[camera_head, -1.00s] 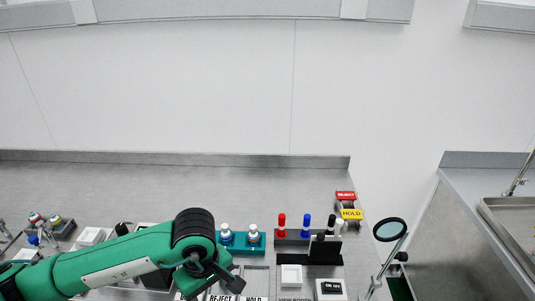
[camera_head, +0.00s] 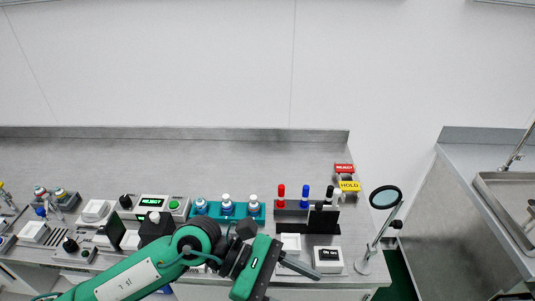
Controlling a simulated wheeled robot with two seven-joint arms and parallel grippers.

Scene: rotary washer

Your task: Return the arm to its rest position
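My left arm, green with black joints, comes in from the lower left. One grey finger points to the right. I see nothing held in it, but the other fingertip is not clear, so its opening cannot be judged. My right gripper is not in view.
The bench (camera_head: 100,155) carries a teal rack (camera_head: 240,212) of white-capped bottles, a marker holder (camera_head: 290,212), a white box with a display (camera_head: 328,259), and a round magnifier (camera_head: 385,197). A sink (camera_head: 510,200) stands at right. The bench's rear is clear.

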